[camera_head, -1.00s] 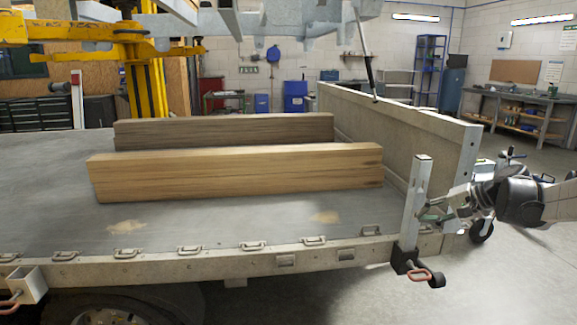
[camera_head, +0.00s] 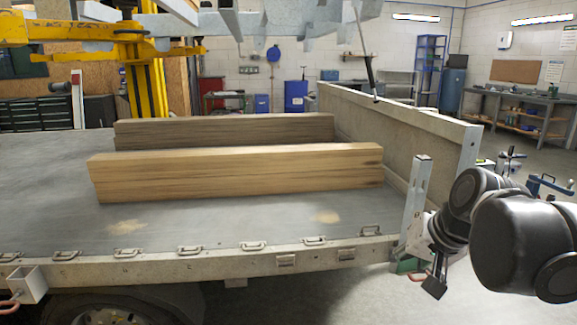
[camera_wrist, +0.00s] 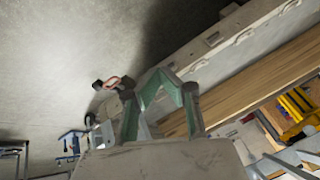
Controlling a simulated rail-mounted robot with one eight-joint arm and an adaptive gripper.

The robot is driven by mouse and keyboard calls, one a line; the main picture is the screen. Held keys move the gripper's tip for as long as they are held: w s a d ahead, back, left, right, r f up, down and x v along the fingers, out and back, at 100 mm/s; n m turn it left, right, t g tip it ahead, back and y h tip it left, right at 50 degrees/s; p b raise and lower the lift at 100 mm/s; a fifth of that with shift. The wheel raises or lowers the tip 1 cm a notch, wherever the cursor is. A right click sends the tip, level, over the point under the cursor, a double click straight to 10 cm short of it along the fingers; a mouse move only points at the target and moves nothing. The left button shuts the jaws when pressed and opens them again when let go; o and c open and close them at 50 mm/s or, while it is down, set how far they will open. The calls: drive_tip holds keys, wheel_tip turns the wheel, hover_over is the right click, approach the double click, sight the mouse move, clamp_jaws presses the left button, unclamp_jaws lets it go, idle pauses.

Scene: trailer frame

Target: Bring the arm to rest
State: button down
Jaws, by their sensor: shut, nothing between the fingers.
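My arm (camera_head: 515,240) reaches in from the right in the head view, with its dark, rounded joints large beside the trailer's near right corner. My gripper (camera_wrist: 163,80) shows in the wrist view with its green-edged fingers drawn together and nothing held. The trailer's corner post (camera_head: 418,190) stands upright just left of my arm. I cannot tell whether they touch.
The flat trailer bed (camera_head: 210,225) carries a front timber stack (camera_head: 240,172) and a rear timber stack (camera_head: 225,130). A raised end board (camera_head: 400,125) closes its right side. Yellow lifting gear (camera_head: 145,85) stands behind. Open floor (camera_head: 370,300) lies before the trailer.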

drive_tip(key=s+a+f+n+t+h, duration=0.1)
drive_tip(key=s+f+n, duration=0.1)
drive_tip(key=s, duration=0.4)
drive_tip(key=s+a+f+n+h, duration=0.1)
drive_tip(key=s+f, duration=0.2)
drive_tip(key=s, duration=0.3)
wheel_tip(320, 180, up, 15)
drive_tip(key=p, duration=1.5)
